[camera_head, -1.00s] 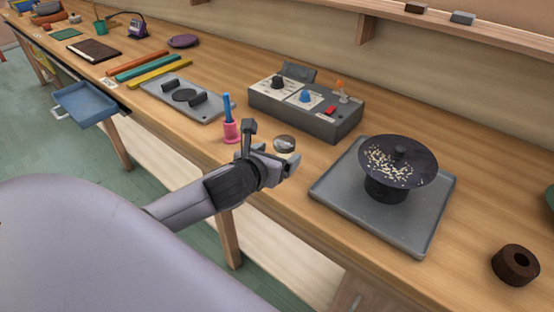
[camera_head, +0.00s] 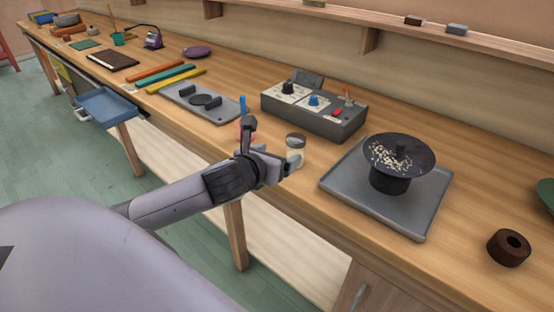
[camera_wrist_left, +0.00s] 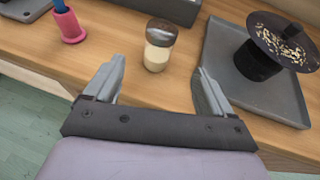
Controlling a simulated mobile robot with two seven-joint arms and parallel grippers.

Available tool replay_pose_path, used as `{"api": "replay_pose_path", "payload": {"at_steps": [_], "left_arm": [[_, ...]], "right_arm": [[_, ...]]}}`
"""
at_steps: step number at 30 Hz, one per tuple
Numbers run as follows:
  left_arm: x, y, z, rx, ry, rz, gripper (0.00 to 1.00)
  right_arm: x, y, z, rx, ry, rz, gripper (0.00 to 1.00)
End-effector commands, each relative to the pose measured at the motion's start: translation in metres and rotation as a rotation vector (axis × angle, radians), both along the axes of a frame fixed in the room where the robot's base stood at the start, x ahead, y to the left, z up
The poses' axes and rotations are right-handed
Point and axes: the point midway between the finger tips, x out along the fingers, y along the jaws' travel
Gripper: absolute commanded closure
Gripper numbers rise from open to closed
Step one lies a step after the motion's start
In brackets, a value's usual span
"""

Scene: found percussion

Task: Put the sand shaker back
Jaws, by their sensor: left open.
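The sand shaker (camera_head: 295,144) is a small clear jar of pale sand with a dark grey lid, upright on the bench in front of the grey control box. It also shows in the left wrist view (camera_wrist_left: 158,47), beyond the fingers and roughly centred in their gap. My left gripper (camera_head: 272,150) is open and empty at the bench's front edge, just left of the shaker in the head view. Its two fingers show spread apart in the wrist view (camera_wrist_left: 160,80), with bench between them. In the head view the gripper partly hides the jar's lower side. My right gripper is not in view.
A grey tray (camera_head: 338,187) with a black pedestal dish (camera_head: 383,150) of pale grains stands right of the shaker. A pink holder with a blue stick (camera_wrist_left: 70,27) stands to its left. The control box (camera_head: 330,117) is behind. A dark ring (camera_head: 508,250) lies far right.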

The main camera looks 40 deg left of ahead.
Motion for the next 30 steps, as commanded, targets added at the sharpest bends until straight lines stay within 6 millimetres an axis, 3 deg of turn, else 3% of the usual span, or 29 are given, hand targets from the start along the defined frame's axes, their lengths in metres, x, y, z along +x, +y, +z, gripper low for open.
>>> {"api": "replay_pose_path", "payload": {"at_steps": [5,8,14,20,30], "left_arm": [[0.0,0.0,-0.002,-0.022,0.003,0.004,0.16],[-0.005,-0.008,-0.016,-0.13,0.01,0.025,0.16],[-0.031,-0.04,-0.073,-0.628,0.049,0.161,0.16],[-0.069,-0.072,-0.128,-1.194,0.103,0.399,0.16],[-0.149,-0.115,-0.2,-2.083,0.142,0.983,0.16]], "right_arm": [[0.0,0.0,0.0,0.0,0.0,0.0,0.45],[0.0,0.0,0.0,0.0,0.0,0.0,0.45],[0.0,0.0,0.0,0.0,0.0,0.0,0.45],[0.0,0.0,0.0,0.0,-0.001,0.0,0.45],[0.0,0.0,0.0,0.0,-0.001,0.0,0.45]]}}
